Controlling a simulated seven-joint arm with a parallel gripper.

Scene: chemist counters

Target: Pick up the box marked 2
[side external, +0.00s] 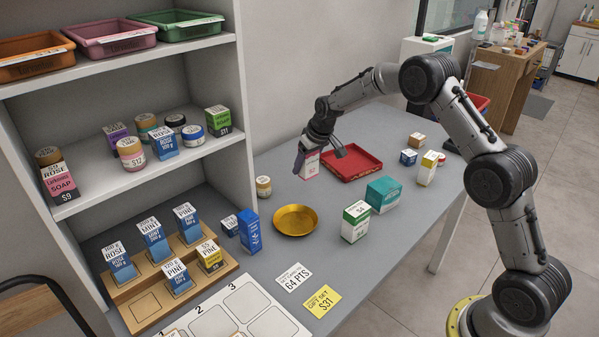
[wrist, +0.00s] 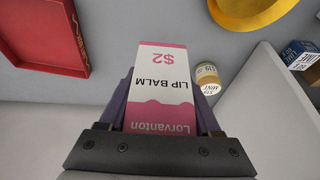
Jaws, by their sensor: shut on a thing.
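The box marked $2 is a white and pink lip balm box (wrist: 163,75), its print upside down in the wrist view. It sits between the two fingers of my gripper (wrist: 160,118), which is shut on it. In the side external view the box (side external: 309,166) hangs below my gripper (side external: 314,150), left of the red tray (side external: 351,161). It looks roughly upright; whether its base touches the counter I cannot tell.
A gold dish (side external: 295,220) and a small jar (side external: 264,186) stand nearby. A green box (side external: 355,221), a teal box (side external: 383,194) and a yellow-white box (side external: 428,168) stand to the right. The shelf unit (side external: 246,110) is at left.

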